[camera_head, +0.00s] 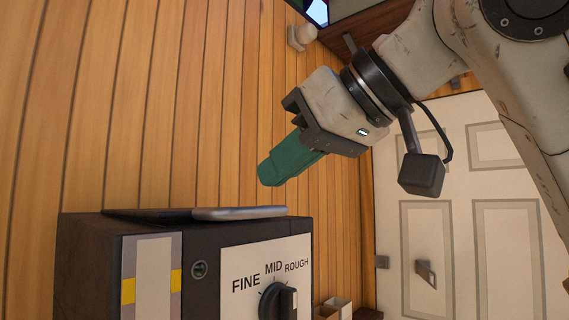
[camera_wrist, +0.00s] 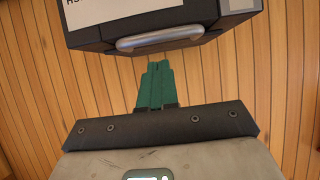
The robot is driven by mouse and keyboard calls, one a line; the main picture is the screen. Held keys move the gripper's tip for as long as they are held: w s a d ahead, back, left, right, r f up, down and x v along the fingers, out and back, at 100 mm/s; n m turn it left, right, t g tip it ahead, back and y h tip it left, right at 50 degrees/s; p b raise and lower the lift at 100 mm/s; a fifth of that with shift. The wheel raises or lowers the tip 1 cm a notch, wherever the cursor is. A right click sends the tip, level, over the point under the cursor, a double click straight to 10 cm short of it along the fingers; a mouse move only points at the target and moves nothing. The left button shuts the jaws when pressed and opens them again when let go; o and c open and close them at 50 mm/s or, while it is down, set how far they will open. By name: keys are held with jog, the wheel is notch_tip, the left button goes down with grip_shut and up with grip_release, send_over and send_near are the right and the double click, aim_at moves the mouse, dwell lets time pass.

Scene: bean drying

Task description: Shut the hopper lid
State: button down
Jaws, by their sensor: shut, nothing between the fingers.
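The dark machine (camera_head: 210,240) stands at the bottom left of the head view, with a dial (camera_head: 279,302) marked FINE, MID and ROUGH. Its thin dark lid (camera_head: 150,214) lies flat or nearly flat along the top; I cannot tell whether a small gap is left. A grey bar handle (camera_head: 240,213) is at the lid's right part. The handle also shows in the wrist view (camera_wrist: 160,37). My gripper (camera_head: 269,176) has green fingers, shut and empty, above and slightly right of the handle, apart from it. Its fingertips (camera_wrist: 158,65) point toward the machine in the wrist view.
A wooden plank wall (camera_head: 200,100) stands behind the machine. A white panelled door (camera_head: 470,220) is at the right. A small open box (camera_head: 333,308) sits right of the machine at the bottom. The space around my gripper is clear.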

jog(key=r+b+v, duration=0.1)
jog(key=b+v, duration=0.2)
jog(key=v, duration=0.7)
jog(key=shift+w, duration=0.15)
